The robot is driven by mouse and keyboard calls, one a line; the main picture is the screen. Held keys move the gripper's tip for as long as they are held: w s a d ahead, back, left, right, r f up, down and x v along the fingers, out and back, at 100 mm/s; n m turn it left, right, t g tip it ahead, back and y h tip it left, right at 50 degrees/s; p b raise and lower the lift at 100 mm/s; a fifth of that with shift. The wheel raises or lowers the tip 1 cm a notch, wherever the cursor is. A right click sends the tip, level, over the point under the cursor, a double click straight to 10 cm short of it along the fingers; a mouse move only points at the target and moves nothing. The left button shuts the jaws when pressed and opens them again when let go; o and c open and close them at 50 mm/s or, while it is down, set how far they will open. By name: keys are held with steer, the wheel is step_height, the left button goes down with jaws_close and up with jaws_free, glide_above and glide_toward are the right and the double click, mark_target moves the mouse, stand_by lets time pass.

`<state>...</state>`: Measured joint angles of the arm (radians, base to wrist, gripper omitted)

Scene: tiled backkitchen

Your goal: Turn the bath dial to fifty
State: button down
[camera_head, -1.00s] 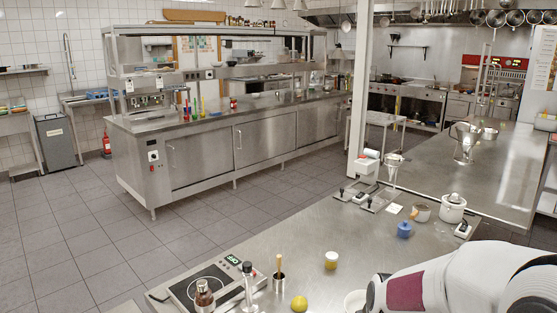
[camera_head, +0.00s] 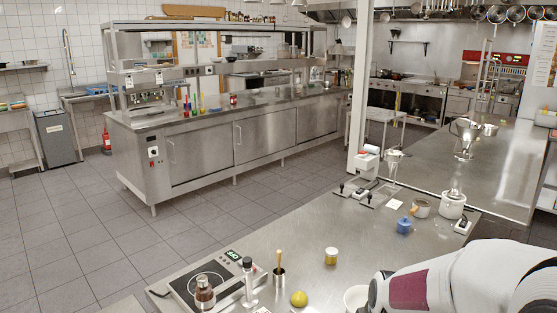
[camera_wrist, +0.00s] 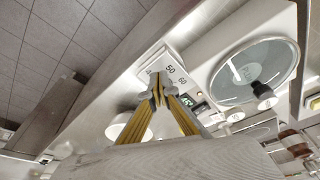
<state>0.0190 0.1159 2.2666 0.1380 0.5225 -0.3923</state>
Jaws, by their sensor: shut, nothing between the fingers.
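In the wrist view, a white scale plate (camera_wrist: 176,63) bears the printed numbers 50 and 60, with a partly covered number to their left. My gripper (camera_wrist: 157,90) has yellow and grey fingers, which are shut with nothing between them. The fingertips are over the plate's edge, just below the 50. They cover the dial's middle, so I cannot tell its pointer's setting or whether they touch it. A small green-lit display (camera_wrist: 187,100) sits right of the fingers; its digits are too small to read surely. In the head view, my gripper is out of the picture.
The wrist view shows a large round glass-like disc (camera_wrist: 236,75) at upper right.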

steer(key=shift+r, duration=2.95)
steer(key=s+r+m+t, duration=0.1)
steer(key=s+r, duration=0.2)
steer(key=s, duration=0.3)
steer(key=s+r+m+t, duration=0.1)
steer(key=s+r, duration=0.2)
steer(key=s, duration=0.3)
steer(key=s+d+r+m, duration=0.1)
steer(key=s+r, duration=0.1)
steer(key=s, duration=0.4)
steer(key=shift+s+r+t+h, duration=0.15)
steer(key=shift+r+t+h, duration=0.25)
